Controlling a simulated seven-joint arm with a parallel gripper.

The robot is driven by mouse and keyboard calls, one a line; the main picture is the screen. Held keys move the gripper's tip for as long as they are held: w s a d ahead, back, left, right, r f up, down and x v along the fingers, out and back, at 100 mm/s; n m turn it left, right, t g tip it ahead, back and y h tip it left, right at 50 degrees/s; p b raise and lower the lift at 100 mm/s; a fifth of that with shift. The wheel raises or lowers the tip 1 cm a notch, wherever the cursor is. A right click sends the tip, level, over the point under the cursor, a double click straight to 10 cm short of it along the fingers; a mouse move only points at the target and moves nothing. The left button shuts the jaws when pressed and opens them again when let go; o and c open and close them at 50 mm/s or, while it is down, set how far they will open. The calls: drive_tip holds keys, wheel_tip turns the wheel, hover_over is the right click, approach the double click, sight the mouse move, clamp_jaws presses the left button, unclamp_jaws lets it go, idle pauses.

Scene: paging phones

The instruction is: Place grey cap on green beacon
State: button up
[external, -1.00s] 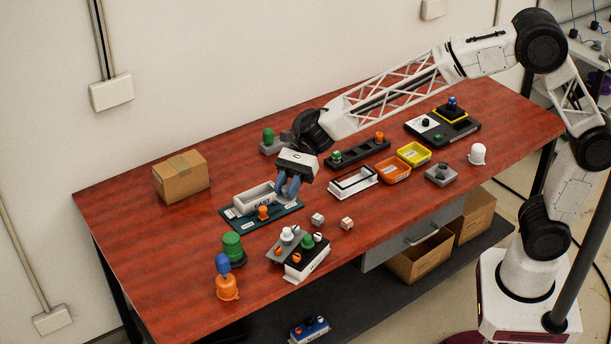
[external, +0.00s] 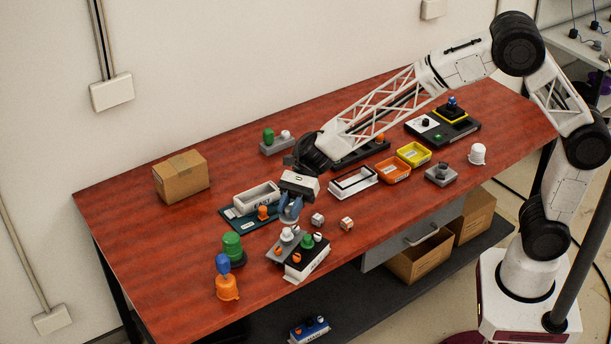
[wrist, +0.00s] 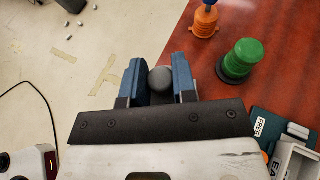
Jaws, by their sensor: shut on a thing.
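My gripper (external: 290,212) is above the table, over the gap between the teal tray and the grey-and-white blocks. In the wrist view its blue fingers (wrist: 157,68) are shut on a round dark grey cap (wrist: 160,82). The cap cannot be made out between the fingers in the external view. The green beacon (external: 233,248), a green dome on a dark base, stands upright at the table's left front. It lies left of my gripper in the external view and shows at the upper right in the wrist view (wrist: 241,60), apart from the cap.
An orange beacon with a blue top (external: 227,285) stands beside the green one, nearer the front edge. A grey block with knobs (external: 279,252) and small cubes (external: 346,223) lie close by.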

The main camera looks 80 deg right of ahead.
drive_tip(key=shift+f, duration=0.4)
drive_tip(key=shift+w, duration=0.15)
hover_over(231, 235)
drive_tip(key=shift+f, duration=0.75)
idle(0.4)
drive_tip(key=shift+f, duration=1.7)
drive_tip(key=shift+f, duration=0.15)
drive_tip(key=o, duration=0.9)
